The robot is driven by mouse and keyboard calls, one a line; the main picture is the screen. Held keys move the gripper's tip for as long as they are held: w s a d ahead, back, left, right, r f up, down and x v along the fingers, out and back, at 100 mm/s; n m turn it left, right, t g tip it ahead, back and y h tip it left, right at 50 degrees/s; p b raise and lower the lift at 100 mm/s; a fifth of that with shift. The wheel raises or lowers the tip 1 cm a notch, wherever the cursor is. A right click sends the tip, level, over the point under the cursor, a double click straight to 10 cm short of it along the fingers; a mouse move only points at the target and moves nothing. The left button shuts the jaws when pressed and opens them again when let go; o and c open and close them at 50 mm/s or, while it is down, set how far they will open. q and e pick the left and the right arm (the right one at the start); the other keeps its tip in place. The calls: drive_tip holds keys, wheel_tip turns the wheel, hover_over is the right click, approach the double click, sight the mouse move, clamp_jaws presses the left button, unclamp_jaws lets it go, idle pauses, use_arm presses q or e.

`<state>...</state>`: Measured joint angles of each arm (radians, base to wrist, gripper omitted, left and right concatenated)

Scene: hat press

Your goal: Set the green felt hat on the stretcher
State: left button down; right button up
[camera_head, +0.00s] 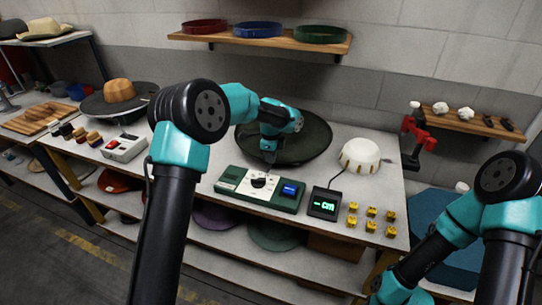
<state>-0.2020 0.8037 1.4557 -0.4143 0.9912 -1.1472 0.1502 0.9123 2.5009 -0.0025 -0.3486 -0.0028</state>
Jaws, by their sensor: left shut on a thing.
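A dark green wide-brimmed hat (313,146) lies on the white table, its crown largely hidden behind my left wrist. A white dome-shaped block (360,154), which looks like the stretcher, stands bare to its right. A cord runs from the block to a black display (324,204) with green characters ending in "cm". My left gripper (268,163) points down in front of the hat, over a green control box (230,186) with a black knob (259,181). Its fingertips are at the knob and shut on it.
Several small yellow blocks (371,212) sit at the table's front right. A tan hat block on a dark disc (118,92) and a white box (124,147) stand at left. A wall shelf (262,41) holds red, blue and green bands.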

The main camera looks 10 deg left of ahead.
use_arm(q)
drive_tip(key=shift+f, duration=0.55)
drive_tip(key=c, duration=1.1)
unclamp_jaws()
wheel_tip(320, 180, up, 18)
drive_tip(key=shift+f, duration=0.25)
